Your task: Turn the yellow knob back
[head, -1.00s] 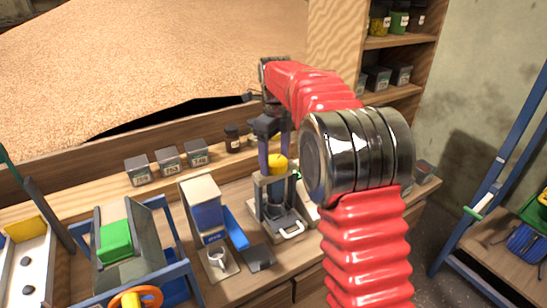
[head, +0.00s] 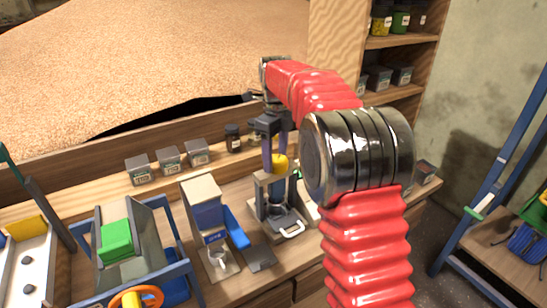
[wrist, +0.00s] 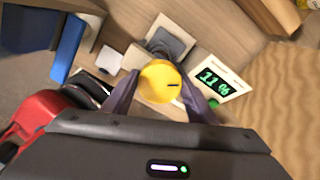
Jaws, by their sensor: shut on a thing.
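The yellow knob (wrist: 160,82) is a round cap with a short dark mark, which lies towards its right side in the wrist view. It sits on top of a grey device with upright posts on the bench; in the head view the knob (head: 279,162) is partly hidden by my gripper. My gripper (wrist: 163,95) is shut on the knob, one dark finger on each side. In the head view my gripper (head: 275,160) points down from above. A small display (wrist: 213,81) beside the knob reads what looks like 11 % in green.
A blue and white dispenser (head: 205,210) with a cup stands left of the device. A blue frame with a green block (head: 116,240) and an orange wheel is further left. Small tins and a dark jar (head: 233,138) line the ledge behind. A grain heap fills the back.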

